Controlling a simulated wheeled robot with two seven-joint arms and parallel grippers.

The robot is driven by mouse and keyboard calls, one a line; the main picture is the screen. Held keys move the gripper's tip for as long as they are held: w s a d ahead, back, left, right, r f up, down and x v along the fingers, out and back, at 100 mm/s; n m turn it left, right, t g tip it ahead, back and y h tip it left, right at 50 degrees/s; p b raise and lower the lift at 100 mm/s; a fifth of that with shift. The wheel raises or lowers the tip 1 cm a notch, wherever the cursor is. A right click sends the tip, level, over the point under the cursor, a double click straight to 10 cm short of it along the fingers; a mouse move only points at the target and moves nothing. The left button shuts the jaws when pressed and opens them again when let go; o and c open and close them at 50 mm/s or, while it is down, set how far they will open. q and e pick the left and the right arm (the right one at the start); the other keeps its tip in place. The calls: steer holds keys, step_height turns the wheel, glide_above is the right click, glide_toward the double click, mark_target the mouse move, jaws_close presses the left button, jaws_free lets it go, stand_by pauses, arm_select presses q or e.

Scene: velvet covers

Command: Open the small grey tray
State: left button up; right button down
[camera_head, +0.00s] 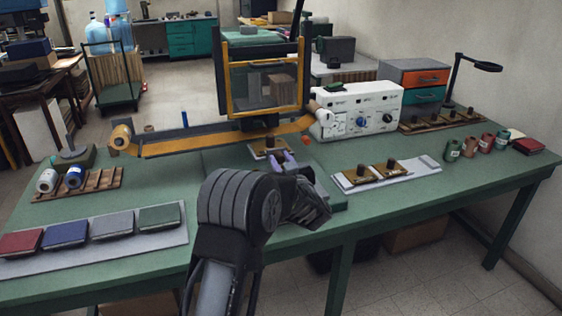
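A small grey tray-like piece with a closed, flat top (113,224) lies at the front left, in a row with a red (20,242), a blue (66,233) and a green one (160,217). They look like shallow cased trays. My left gripper (284,158), with lilac fingertips, is over the middle of the table, well right of the grey piece and close to a small board with a dark knob (268,148). The wrist hides much of it, and I cannot tell whether its fingers are apart or shut on something. My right gripper is not in view.
A light grey mat (100,250) lies under the row. A yellow-framed press (266,85) and a white control box (358,110) stand at the back. Spools (47,181) are at left; knobbed boards (378,172) and rolls (470,147) are at right. The table between row and wrist is clear.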

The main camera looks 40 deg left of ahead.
arm_select(q)
steer(key=o, duration=0.4)
steer(key=b+v, duration=0.1)
steer(key=v, duration=0.6)
steer(key=shift+s+d, duration=0.25)
steer(key=shift+d, duration=0.1)
